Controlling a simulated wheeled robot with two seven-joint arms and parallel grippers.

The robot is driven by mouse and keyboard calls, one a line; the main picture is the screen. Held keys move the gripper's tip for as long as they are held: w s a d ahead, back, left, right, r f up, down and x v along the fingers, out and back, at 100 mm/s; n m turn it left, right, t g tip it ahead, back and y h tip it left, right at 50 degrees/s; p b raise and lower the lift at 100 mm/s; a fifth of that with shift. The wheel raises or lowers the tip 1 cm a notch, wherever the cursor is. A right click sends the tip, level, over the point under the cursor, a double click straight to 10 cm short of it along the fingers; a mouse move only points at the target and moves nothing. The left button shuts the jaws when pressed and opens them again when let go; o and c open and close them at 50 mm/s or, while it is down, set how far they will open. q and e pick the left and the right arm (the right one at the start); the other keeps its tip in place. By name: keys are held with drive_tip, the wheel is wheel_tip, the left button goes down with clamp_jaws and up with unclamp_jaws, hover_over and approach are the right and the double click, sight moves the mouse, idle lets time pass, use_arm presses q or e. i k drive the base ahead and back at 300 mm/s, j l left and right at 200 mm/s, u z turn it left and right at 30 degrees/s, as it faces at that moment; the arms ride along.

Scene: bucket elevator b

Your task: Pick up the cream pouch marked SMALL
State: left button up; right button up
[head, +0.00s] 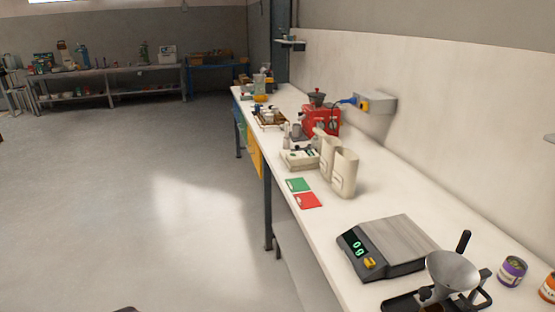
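Two cream pouches stand upright on the white bench, close together. The nearer pouch (343,173) partly covers the farther pouch (326,156). Their markings are too small to read, so I cannot tell which one is marked SMALL. Neither of my grippers shows in the head view.
A green card (298,184) and a red card (307,200) lie left of the pouches. A beige device (299,159) and a red machine (320,120) stand behind. A scale (385,248) reading 0 g and a metal funnel (453,270) are nearer. Open floor lies left.

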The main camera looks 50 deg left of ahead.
sight(331, 143)
drive_tip(key=u, duration=1.1)
drive_tip(key=i+j+z, duration=0.1)
drive_tip(key=j, duration=0.3)
drive_tip(key=i+j, duration=0.3)
drive_tip(key=i+j+z, duration=0.15)
drive_tip(key=j, duration=0.35)
drive_tip(key=i+j, duration=0.2)
drive_tip(key=j, duration=0.2)
drive_tip(key=i+j+z, duration=0.15)
drive_tip(key=j, duration=0.3)
drive_tip(key=i+j+z, duration=0.1)
drive_tip(key=j, duration=0.3)
drive_tip(key=i+j, duration=0.15)
drive_tip(key=j, duration=0.35)
drive_tip(key=i+j+z, duration=0.15)
drive_tip(key=j, duration=0.3)
